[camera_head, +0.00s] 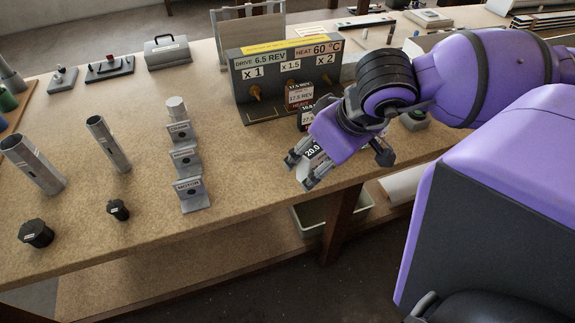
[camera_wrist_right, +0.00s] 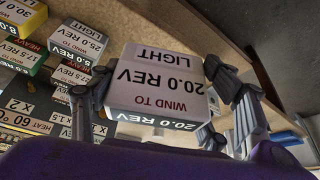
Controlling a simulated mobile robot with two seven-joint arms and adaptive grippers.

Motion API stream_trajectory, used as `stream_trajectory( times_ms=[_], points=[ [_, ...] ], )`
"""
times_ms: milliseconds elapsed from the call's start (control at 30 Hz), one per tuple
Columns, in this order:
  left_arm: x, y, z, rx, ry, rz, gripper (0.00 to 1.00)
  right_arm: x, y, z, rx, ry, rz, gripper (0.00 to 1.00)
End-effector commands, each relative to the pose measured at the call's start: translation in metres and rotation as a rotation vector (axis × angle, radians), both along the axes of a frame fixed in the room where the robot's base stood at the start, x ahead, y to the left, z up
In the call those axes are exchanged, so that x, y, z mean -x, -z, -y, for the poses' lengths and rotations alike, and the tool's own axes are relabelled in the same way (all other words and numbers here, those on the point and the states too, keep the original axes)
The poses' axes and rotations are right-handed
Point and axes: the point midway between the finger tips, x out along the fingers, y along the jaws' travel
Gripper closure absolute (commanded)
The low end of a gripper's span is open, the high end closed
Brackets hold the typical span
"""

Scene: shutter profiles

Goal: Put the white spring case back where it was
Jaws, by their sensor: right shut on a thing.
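The white spring case (camera_wrist_right: 155,88) fills the middle of the right wrist view. Its label reads WIND TO 20.0 REV, LIGHT, upside down there. My right gripper (camera_wrist_right: 160,100) is shut on it, a finger at each side. In the head view my right gripper (camera_head: 302,170) is over the table's front part, in front of the grey panel. The white case (camera_head: 313,151) shows there only in part, between the fingers. I cannot tell whether it touches the table. My left gripper is not in view.
Other labelled cases stand close by, among them a 25.0 REV case (camera_wrist_right: 78,40) and a 17.5 REV case (camera_head: 300,96). The grey panel (camera_head: 285,68) stands behind. Labelled brackets (camera_head: 190,190), tubes (camera_head: 108,145) and dark caps (camera_head: 36,233) stand to the left.

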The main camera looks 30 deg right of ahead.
Motion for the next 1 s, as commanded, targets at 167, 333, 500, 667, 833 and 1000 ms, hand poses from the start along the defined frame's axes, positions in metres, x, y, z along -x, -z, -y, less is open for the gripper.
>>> stream_trajectory(
  times_ms=[167, 333, 500, 667, 833, 1000],
  points=[
    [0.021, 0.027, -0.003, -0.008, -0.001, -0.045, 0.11, -0.015, 0.015, 0.002, 0.0, -0.002, -0.009, 0.64],
    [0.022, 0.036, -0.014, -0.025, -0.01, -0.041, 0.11, -0.04, 0.022, 0.006, 0.0, -0.002, -0.003, 0.64],
    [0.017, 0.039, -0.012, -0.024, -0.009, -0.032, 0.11, -0.065, 0.031, 0.009, -0.001, -0.001, 0.001, 0.64],
    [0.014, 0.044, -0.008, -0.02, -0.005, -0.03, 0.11, -0.093, 0.042, 0.012, -0.004, -0.002, 0.002, 0.64],
    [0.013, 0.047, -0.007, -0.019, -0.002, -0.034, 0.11, -0.118, 0.074, 0.016, -0.006, 0.0, -0.001, 0.64],
    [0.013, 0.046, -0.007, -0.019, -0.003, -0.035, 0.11, -0.131, 0.09, 0.019, -0.002, -0.001, 0.002, 0.64]
  ],
)
